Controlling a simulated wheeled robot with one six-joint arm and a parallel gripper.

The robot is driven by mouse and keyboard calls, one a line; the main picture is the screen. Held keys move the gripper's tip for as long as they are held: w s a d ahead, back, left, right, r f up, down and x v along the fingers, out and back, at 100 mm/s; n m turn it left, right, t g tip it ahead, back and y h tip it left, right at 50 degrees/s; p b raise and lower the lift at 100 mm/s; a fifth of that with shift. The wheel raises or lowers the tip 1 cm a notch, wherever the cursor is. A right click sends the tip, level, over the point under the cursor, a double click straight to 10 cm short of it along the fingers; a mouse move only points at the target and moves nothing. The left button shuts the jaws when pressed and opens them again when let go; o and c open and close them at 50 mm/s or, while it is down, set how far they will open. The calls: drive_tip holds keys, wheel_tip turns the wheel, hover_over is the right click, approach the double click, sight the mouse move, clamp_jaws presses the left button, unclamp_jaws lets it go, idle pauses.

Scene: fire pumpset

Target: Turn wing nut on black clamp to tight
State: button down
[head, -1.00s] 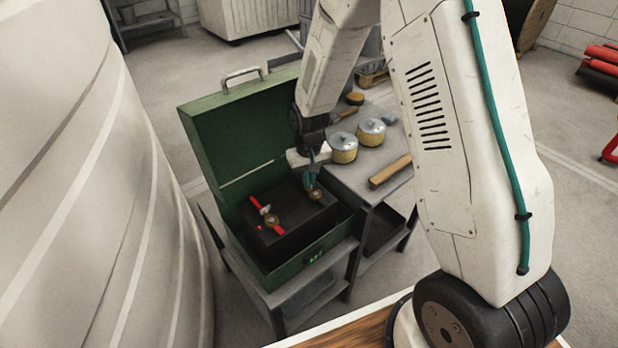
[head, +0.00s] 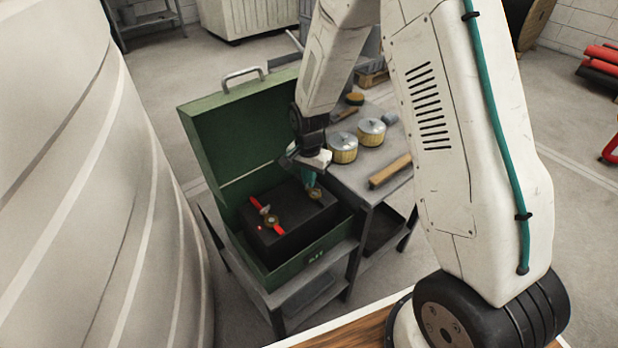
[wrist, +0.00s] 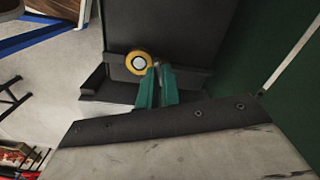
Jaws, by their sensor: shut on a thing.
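A black block (head: 285,222) sits inside the open green case (head: 215,140). At its right end is a round brass piece (head: 315,194), also seen in the wrist view with a pale centre (wrist: 138,62). Beside it in the wrist view runs a dark clamp bar (wrist: 188,80) across the block. My gripper (head: 309,182) points down at this brass piece. Its teal fingers (wrist: 156,72) are close together, shut on the wing nut, which they mostly hide. How tight the nut sits cannot be told.
A red clamp (head: 266,217) with its own brass piece lies across the block's left part. The case's raised lid stands behind. Two lidded tins (head: 371,132), a wooden-handled tool (head: 390,171) and brushes are on the bench at right.

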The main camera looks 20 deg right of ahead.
drive_tip(key=shift+m, duration=0.7)
drive_tip(key=c, duration=1.6)
unclamp_jaws()
wheel_tip(320, 180, up, 8)
drive_tip(key=shift+f, duration=0.1)
